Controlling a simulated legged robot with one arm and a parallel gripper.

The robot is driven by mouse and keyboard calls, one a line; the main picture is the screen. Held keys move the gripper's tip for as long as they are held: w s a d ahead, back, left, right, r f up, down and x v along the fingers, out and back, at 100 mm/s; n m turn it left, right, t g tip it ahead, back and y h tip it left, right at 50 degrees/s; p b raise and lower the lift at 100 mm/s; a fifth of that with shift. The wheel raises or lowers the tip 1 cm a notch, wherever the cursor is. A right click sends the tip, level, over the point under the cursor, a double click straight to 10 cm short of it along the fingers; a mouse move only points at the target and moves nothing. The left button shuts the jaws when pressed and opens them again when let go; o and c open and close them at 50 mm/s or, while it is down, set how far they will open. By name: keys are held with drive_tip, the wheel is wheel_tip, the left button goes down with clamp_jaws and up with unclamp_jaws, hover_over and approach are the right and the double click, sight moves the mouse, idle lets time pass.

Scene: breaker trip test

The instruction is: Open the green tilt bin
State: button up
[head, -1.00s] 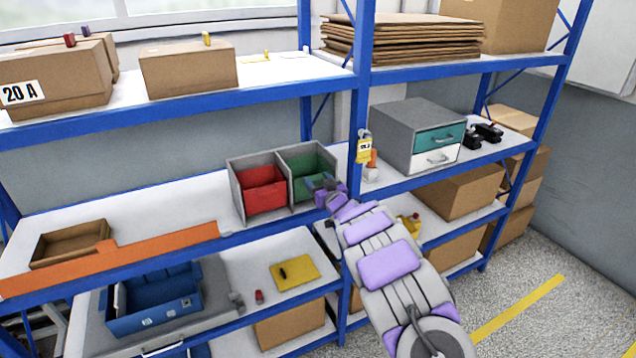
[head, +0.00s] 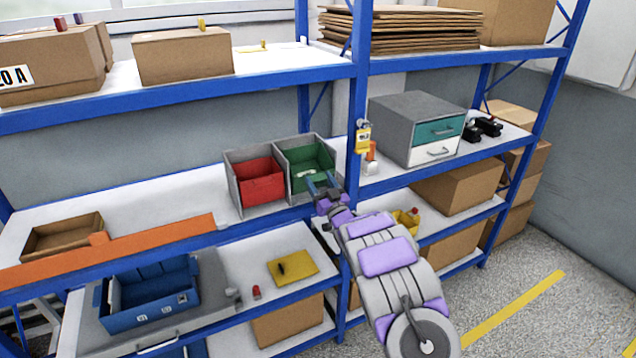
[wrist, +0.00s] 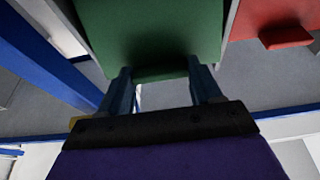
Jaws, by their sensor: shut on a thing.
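The green tilt bin (head: 306,156) sits in the right compartment of a grey two-compartment holder on the middle shelf. A small pale thing shows against its green in the head view, partly behind my fingers. My gripper (head: 322,186) is at the front of this bin. In the wrist view the green front panel (wrist: 155,30) is close ahead. My gripper (wrist: 164,88) is shut on the green lip at the panel's edge, one finger on each side. How far the bin is tilted is hard to tell.
The red bin (head: 258,181) is beside it in the left compartment; its lip shows in the wrist view (wrist: 286,37).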

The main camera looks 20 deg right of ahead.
drive_tip(key=shift+s+f, duration=0.45)
drive_tip(key=shift+f, duration=0.1)
drive_tip(key=o, duration=1.5)
drive_tip(key=shift+d, duration=0.1)
drive_tip(key=b+v, duration=0.2)
drive_tip(key=v, duration=1.5)
drive_tip(key=shift+s+f+b, duration=0.1)
drive_tip(key=shift+b, duration=0.25)
